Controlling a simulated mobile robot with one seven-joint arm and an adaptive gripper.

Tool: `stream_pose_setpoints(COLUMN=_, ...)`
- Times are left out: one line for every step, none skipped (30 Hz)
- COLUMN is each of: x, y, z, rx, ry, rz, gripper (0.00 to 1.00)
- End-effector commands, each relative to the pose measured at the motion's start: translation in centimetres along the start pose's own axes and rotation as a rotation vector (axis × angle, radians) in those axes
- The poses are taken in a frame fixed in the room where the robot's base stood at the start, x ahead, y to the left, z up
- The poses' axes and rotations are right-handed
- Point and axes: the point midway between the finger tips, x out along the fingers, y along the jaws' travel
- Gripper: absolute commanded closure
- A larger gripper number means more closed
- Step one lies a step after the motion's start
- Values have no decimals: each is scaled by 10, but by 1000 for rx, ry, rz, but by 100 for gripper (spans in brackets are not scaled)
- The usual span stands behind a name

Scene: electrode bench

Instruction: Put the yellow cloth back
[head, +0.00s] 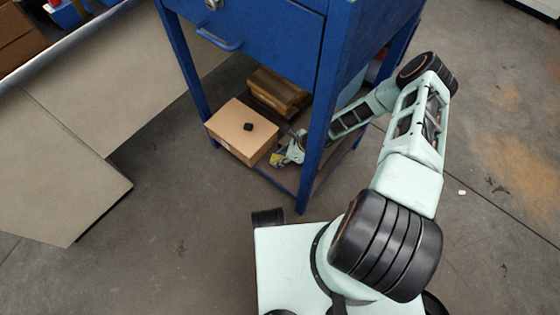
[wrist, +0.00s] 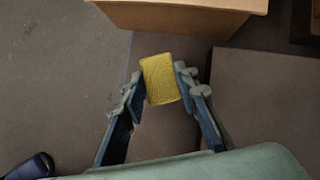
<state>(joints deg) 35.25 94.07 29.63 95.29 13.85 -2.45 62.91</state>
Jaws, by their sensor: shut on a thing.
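The yellow cloth (wrist: 160,80) is a small folded block with a fine texture, held between my gripper's two fingers in the wrist view. My gripper (wrist: 160,88) is shut on it. In the head view my gripper (head: 280,157) is low inside the blue bench frame, beside the cardboard box, and only a bit of the yellow cloth (head: 276,159) shows there. I cannot tell whether the cloth touches the surface below it.
The blue bench (head: 262,40) has a drawer above and a lower shelf (head: 284,176). A blue front leg (head: 312,150) stands close to my arm.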

Motion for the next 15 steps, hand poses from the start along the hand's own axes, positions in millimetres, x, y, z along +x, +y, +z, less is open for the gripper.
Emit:
stream_pose_setpoints(x=11, y=1, z=-6, rx=2, ry=0, rz=1, gripper=91)
stream_pose_setpoints(x=14, y=1, z=-8, rx=2, ry=0, rz=1, gripper=91)
stream_pose_setpoints(x=17, y=0, z=-10, rx=1, ry=0, rz=0, gripper=91)
stream_pose_setpoints(x=18, y=0, z=-10, rx=1, ry=0, rz=0, gripper=91)
stream_pose_setpoints(x=18, y=0, z=-10, rx=0, ry=0, rz=0, gripper=91)
stream_pose_setpoints(x=17, y=0, z=-10, rx=0, ry=0, rz=0, gripper=91)
stream_pose_setpoints(x=17, y=0, z=-10, rx=0, ry=0, rz=0, gripper=91)
stream_pose_setpoints(x=17, y=0, z=-9, rx=0, ry=0, rz=0, gripper=91)
stream_pose_setpoints(x=16, y=0, z=-9, rx=0, ry=0, rz=0, gripper=91)
stream_pose_setpoints(x=17, y=0, z=-9, rx=0, ry=0, rz=0, gripper=91)
stream_pose_setpoints(x=17, y=0, z=-10, rx=0, ry=0, rz=0, gripper=91)
stream_pose_setpoints(x=18, y=0, z=-10, rx=0, ry=0, rz=0, gripper=91)
stream_pose_setpoints(x=19, y=0, z=-11, rx=0, ry=0, rz=0, gripper=91)
stream_pose_setpoints(x=20, y=0, z=-11, rx=0, ry=0, rz=0, gripper=91)
stream_pose_setpoints(x=20, y=0, z=-11, rx=0, ry=0, rz=0, gripper=70)
